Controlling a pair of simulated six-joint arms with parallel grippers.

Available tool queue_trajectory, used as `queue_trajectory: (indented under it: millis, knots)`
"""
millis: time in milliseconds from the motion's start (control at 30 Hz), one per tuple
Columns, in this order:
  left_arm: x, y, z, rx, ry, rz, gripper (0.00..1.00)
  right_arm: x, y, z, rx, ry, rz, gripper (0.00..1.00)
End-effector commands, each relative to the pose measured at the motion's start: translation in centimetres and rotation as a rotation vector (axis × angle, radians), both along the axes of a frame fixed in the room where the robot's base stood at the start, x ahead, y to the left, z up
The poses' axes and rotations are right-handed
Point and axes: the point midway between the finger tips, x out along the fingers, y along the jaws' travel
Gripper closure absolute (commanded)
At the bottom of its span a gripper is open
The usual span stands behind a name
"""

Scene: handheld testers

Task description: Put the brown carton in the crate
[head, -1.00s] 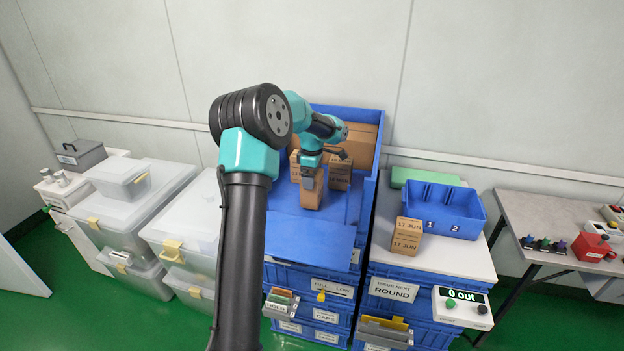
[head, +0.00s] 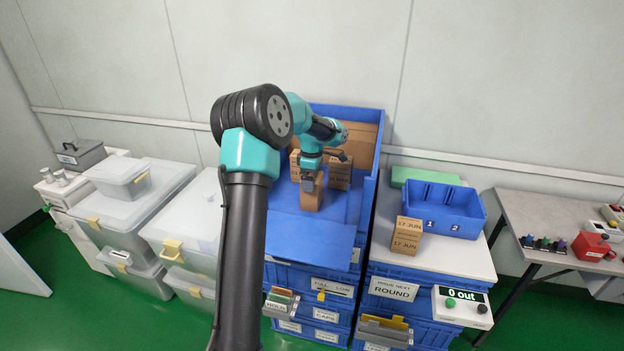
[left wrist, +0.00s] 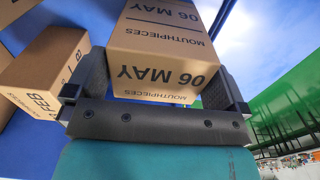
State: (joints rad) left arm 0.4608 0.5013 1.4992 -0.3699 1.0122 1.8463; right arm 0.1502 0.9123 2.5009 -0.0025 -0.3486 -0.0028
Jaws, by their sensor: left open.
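Several brown cartons stand in the tall blue bin. One (head: 311,196) stands in front of the others, under my left gripper (head: 309,177). In the left wrist view a brown carton (left wrist: 165,52) marked "06 MAY MOUTHPIECES" lies between my left gripper's two fingers (left wrist: 160,85). The fingers are open, one on each side of it; I cannot tell whether either touches. A blue crate (head: 452,223) with compartments marked 1 and 2 sits on the white table to the right. My right gripper is not in view.
Another carton (left wrist: 42,68) marked "FEB" lies close left of the fingers. Two stacked "17 JUN" cartons (head: 407,236) stand in front of the crate's left end. The blue bin's right wall (head: 371,195) stands between my gripper and the crate. A "0 out" box (head: 461,306) is at the table's front.

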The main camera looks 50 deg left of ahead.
Motion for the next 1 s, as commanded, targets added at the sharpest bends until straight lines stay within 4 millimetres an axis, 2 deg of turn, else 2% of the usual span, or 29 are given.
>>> queue_trajectory:
  millis: [167, 633, 800, 1000]
  knots:
    - [0.0, 0.0, 2.0, 0.001, -0.004, 0.001, 0.00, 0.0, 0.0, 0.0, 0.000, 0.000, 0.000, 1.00]
    - [0.1, 0.0, 10.3, 0.001, -0.004, 0.000, 0.00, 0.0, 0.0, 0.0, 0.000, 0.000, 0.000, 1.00]
    - [0.0, 0.0, 11.7, 0.000, -0.002, 0.000, 0.00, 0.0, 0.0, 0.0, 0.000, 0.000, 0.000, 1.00]
    - [0.0, 0.0, 12.0, 0.000, 0.000, 0.000, 0.00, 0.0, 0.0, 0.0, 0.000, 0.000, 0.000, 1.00]
